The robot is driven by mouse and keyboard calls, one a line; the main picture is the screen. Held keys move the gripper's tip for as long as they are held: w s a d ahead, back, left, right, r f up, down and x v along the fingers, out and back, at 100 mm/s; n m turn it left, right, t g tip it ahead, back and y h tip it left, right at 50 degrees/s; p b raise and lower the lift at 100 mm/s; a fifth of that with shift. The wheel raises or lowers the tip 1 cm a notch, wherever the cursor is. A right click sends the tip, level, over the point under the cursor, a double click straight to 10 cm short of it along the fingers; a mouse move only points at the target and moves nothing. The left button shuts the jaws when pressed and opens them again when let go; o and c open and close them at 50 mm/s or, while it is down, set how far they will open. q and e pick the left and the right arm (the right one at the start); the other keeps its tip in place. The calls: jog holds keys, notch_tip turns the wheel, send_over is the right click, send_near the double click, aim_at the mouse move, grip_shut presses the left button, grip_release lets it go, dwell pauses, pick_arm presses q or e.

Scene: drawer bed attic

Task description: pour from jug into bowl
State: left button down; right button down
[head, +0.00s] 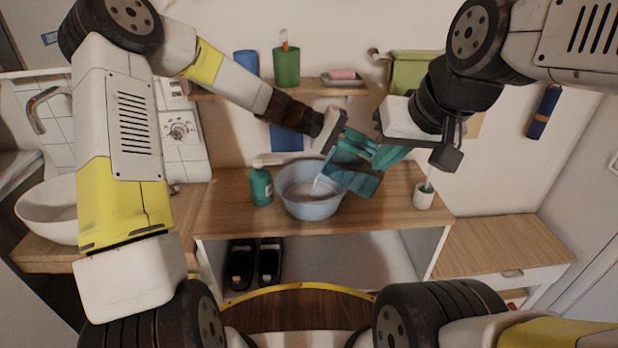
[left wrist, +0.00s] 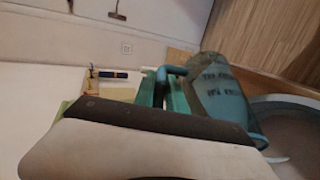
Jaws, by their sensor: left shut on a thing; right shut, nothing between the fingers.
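A teal, see-through jug (head: 362,183) is tilted over the right side of a light-blue bowl (head: 310,208) on the wooden counter. Its mouth points down and left toward the bowl. A thin pale streak (head: 317,185) shows in the bowl near the jug; I cannot tell whether it is flowing liquid. My left gripper (head: 336,134) is shut on the jug's upper part, above the bowl. In the left wrist view the jug (left wrist: 222,92) is beside the gripper, with the bowl's rim (left wrist: 295,101) to its right. My right gripper (head: 448,146) is shut and empty, right of the jug.
A green pump bottle (head: 261,187) stands close left of the bowl. A small white cup (head: 423,197) stands to the right. A shelf (head: 310,87) with a blue cup (head: 246,63), green cup (head: 286,66) and soap dish is behind. A white basin (head: 48,209) is at far left.

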pick_arm(q)
jog(key=shift+w+a+r+h, duration=0.15)
jog(key=shift+a+r+h, duration=0.15)
jog(key=shift+r, duration=0.05)
dwell(0.7)
